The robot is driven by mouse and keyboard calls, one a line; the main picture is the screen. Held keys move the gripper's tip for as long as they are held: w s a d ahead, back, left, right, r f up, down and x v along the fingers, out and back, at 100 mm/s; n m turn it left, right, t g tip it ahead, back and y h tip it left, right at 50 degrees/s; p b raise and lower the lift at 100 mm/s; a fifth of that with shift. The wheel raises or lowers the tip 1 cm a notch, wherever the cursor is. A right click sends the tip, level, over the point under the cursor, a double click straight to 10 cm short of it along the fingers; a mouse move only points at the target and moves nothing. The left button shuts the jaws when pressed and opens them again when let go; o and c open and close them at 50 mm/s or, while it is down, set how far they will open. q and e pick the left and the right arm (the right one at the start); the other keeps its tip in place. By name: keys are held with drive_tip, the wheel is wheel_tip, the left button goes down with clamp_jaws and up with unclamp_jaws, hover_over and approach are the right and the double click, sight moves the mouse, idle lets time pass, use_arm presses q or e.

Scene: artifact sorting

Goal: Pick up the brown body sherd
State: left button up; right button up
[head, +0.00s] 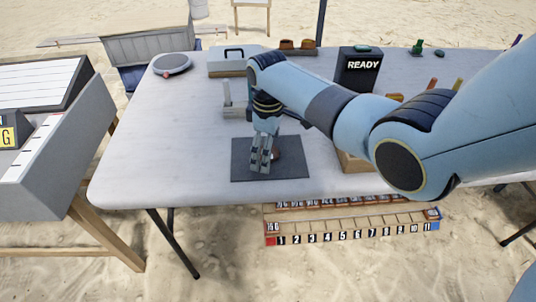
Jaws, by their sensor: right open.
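My right gripper (262,160) points down over the dark grey mat (293,172) near the front of the table. Its jaws are open. A small brown piece, which looks like the brown body sherd (277,155), shows just right of the fingers on the mat. The gripper covers part of it, so its full outline is hidden. I cannot tell whether the fingers touch it. My left gripper is not in view.
The white table (150,140) has free room left of the mat. A black READY box (358,72), a grey case (236,62) and a round scale (172,64) stand behind. A numbered tray (350,232) lies below the front edge.

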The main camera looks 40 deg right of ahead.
drive_tip(key=c, duration=1.3)
drive_tip(key=shift+c, duration=0.2)
